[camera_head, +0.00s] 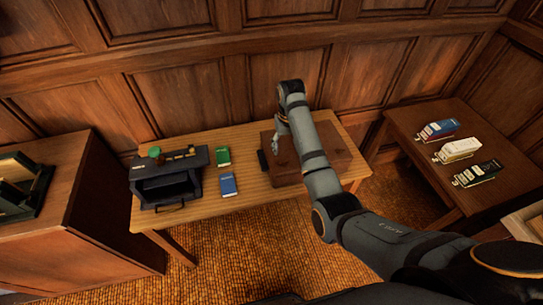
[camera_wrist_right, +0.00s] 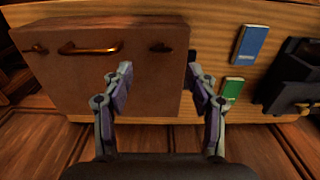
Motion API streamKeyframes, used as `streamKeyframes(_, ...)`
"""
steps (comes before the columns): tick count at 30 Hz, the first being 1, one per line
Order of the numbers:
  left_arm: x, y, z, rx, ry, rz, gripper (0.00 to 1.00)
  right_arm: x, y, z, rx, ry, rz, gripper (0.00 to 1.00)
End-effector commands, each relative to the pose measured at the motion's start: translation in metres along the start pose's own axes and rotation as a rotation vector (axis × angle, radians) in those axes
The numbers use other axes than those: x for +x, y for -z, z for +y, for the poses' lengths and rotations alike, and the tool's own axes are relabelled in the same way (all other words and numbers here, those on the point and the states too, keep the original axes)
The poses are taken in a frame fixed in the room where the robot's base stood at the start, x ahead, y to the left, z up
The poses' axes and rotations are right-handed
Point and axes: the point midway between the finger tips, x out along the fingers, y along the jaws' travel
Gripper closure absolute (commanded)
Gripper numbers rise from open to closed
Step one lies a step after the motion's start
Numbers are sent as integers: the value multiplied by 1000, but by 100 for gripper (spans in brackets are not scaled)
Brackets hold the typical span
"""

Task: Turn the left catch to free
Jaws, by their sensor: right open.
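A brown case (camera_head: 322,146) lies on the wooden table, partly covered by my right arm in the head view. In the right wrist view the case (camera_wrist_right: 75,95) shows a brass handle (camera_wrist_right: 90,48) with a small dark catch on each side: one catch (camera_wrist_right: 37,49) near the left corner and one catch (camera_wrist_right: 160,47) near the right corner. My right gripper (camera_wrist_right: 160,78) is open and empty, its fingers spread over the case's right part in that view. In the head view the gripper (camera_head: 281,134) hangs at the case's left part. My left gripper is out of view.
A small dark object (camera_head: 262,160) stands beside the case. Left of it are a green book (camera_head: 223,156), a blue book (camera_head: 228,185) and a black box (camera_head: 168,188).

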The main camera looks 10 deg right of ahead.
Motion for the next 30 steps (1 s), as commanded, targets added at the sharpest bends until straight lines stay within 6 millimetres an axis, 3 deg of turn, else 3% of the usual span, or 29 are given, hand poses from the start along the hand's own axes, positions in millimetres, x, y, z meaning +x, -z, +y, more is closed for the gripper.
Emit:
streamKeyframes(3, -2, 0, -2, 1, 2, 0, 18, -20, 8, -5, -7, 0, -14, 42)
streamKeyframes(9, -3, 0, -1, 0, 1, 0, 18, -18, 8, -6, -8, 0, -20, 42)
streamKeyframes(13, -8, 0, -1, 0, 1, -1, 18, 0, 8, -6, -8, 0, -22, 42)
streamKeyframes(22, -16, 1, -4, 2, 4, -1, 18, 63, 6, -6, -8, 0, -22, 42)
streamKeyframes(30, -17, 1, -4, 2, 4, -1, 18, 84, 7, -6, -7, 0, -17, 42)
